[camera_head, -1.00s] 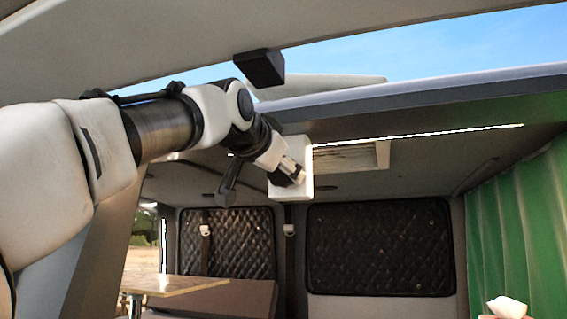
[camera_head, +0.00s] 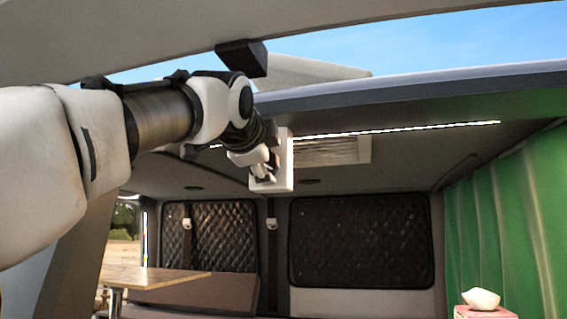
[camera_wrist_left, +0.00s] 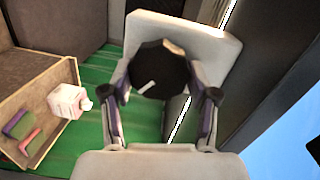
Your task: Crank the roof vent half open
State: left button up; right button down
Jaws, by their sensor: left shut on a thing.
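The crank is a round black knob (camera_wrist_left: 158,72) with a white mark, on a white housing (camera_head: 284,172) under the van's ceiling; the housing also shows in the left wrist view (camera_wrist_left: 205,40). My left gripper (camera_head: 268,170) is at the housing and shut on the knob. In the left wrist view its fingers (camera_wrist_left: 160,97) stand on either side of the knob. The roof vent's pale frame (camera_head: 366,150) is in the ceiling just right of the housing. The vent's lid (camera_head: 310,71) stands tilted above the roof, its left end higher. My right gripper is not in view.
The roof edge (camera_head: 400,98) and a black block (camera_head: 241,57) are close to my left arm. A green curtain (camera_head: 500,210) hangs at right, a table (camera_head: 150,277) stands lower left. The left wrist view shows a wooden box (camera_wrist_left: 52,80) with several items.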

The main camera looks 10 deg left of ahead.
pick_arm(q)
jog(key=shift+r+m, duration=0.3)
jog(key=shift+m, duration=0.5)
jog(key=shift+a+r, duration=0.1)
jog(key=o, duration=1.2)
jog(key=shift+w, duration=0.15)
jog(key=shift+c, duration=0.2)
jog(key=shift+w+a+f, duration=0.15)
jog(key=shift+w+f, duration=0.1)
jog(key=shift+f, duration=0.05)
jog(key=shift+s, duration=0.2)
